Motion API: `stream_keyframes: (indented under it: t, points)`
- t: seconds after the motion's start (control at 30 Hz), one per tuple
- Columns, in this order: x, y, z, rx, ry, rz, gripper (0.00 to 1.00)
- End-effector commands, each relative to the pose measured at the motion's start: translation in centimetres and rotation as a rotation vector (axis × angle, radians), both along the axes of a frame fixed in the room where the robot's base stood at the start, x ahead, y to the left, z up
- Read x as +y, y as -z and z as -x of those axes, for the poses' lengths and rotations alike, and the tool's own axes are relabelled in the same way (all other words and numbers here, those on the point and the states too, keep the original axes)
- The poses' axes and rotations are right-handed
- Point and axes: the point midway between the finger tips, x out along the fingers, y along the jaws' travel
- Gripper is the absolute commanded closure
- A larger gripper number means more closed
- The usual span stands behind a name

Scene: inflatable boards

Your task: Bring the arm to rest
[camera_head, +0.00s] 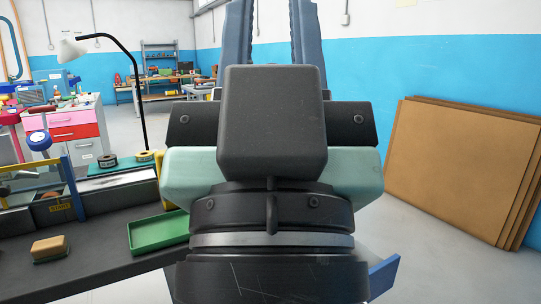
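My gripper (273,12) rises in front of the camera, pointing up. Its dark body and wrist fill the middle of the view. Two blue-grey fingers with ridged inner faces stand apart, and the far wall shows between them. The visible stretch between the fingers is empty.
A dark workbench (98,267) at left holds a green tray (158,232), a tan sponge-like block (50,246) and tape rolls (107,160). A lamp (142,95) stands behind. Brown boards (455,165) lean on the right wall. Floor shows between arm and boards.

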Motion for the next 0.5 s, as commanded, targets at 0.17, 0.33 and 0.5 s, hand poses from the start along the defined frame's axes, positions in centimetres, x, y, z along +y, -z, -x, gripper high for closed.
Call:
stream_keyframes:
  t: [0.17,0.33,0.5]
  points:
    - [0.1,-7.2,-0.1,0.003,-0.001,0.0,0.73]
    - [0.1,-12.4,-0.1,0.005,-0.002,-0.001,0.73]
    - [0.1,-17.6,-0.2,0.005,-0.003,0.0,0.73]
